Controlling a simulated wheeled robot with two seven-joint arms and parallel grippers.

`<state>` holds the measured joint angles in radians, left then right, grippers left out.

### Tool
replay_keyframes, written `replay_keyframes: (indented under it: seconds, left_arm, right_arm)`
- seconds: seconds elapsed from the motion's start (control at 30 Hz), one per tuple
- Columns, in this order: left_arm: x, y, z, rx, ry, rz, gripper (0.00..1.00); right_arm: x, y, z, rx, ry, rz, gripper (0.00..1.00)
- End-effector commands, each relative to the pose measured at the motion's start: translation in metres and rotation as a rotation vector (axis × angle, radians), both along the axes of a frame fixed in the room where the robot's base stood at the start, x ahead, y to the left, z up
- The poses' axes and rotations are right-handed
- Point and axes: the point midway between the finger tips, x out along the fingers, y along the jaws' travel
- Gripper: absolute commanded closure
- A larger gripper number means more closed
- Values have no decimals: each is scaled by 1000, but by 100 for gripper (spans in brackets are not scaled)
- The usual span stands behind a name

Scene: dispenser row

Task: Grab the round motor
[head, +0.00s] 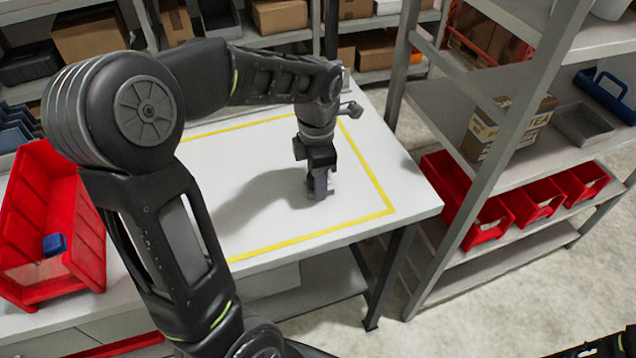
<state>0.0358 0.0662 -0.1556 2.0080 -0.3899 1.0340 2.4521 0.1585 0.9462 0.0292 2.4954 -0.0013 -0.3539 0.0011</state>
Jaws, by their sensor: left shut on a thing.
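My left gripper (320,190) is at the white table top, inside the yellow taped outline, pointing down. It is shut on a small greyish thing that shows only in slivers beside the purple-grey fingers. This appears to be the round motor (331,187), mostly hidden by the fingers, so its shape cannot be made out. It is at or just above the table surface; I cannot tell if it touches.
A red bin (50,225) with a small blue object (54,244) stands on the table at the left. A metal shelf with red bins (537,205) stands to the right. The taped area (350,215) around the gripper is otherwise clear.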

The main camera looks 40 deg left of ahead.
Motion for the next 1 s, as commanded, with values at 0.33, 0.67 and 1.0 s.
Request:
replay_keyframes:
  seconds: [0.33, 0.67, 1.0]
  left_arm:
    - [0, 0, 0, 0, 0, 0, 100]
    - [1, 0, 17, 1, -5, 0, 100]
    - [1, 0, 80, 1, -5, 0, 100]
  right_arm:
    - [0, 0, 0, 0, 0, 0, 71]
    - [0, 0, -1, 0, 0, 0, 71]
    - [0, 0, -5, 0, 0, 0, 71]
